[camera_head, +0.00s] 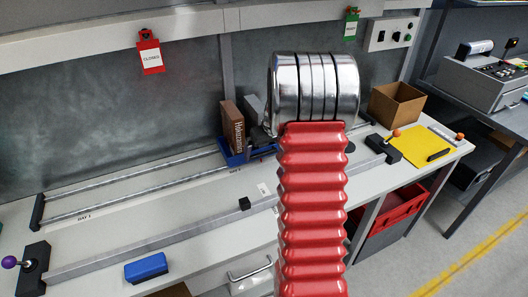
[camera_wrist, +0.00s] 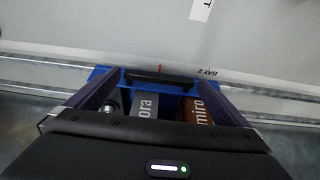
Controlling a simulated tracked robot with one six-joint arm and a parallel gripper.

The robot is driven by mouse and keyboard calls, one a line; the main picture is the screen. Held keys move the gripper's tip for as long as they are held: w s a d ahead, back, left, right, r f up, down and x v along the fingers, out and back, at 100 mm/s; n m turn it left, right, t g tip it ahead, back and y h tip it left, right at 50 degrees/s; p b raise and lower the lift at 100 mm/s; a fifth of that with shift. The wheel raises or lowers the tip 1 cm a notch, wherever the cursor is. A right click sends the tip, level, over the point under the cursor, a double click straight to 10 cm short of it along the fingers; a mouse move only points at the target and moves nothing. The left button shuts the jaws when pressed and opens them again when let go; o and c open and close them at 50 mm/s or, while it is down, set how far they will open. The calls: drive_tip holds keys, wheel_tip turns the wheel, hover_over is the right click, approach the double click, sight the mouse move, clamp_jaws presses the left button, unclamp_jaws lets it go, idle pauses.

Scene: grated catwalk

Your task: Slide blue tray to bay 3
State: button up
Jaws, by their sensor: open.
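The blue tray (camera_head: 236,158) sits on the rails at the back of the bench, by the bay 2 label (camera_wrist: 217,71). It carries a brown box (camera_head: 231,125) and a grey box, both upright, and a metallic item shows in the wrist view. In the wrist view the blue tray (camera_wrist: 99,73) lies below my gripper (camera_wrist: 158,80). Its two fingers are apart, either side of the tray's black handle (camera_wrist: 160,79); I cannot tell whether they touch it. In the head view my arm hides most of the gripper and the bay 3 area.
Two metal rails (camera_head: 130,182) run along the bench, with a bay 1 label (camera_head: 84,218) at left. A front bar (camera_head: 150,244) has a purple-knobbed lever (camera_head: 10,262). A blue block (camera_head: 146,267) lies in front. An open cardboard box (camera_head: 395,104) and yellow sheet (camera_head: 421,147) are at right.

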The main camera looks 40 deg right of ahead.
drive_tip(key=shift+w+f, duration=0.15)
drive_tip(key=shift+f, duration=0.2)
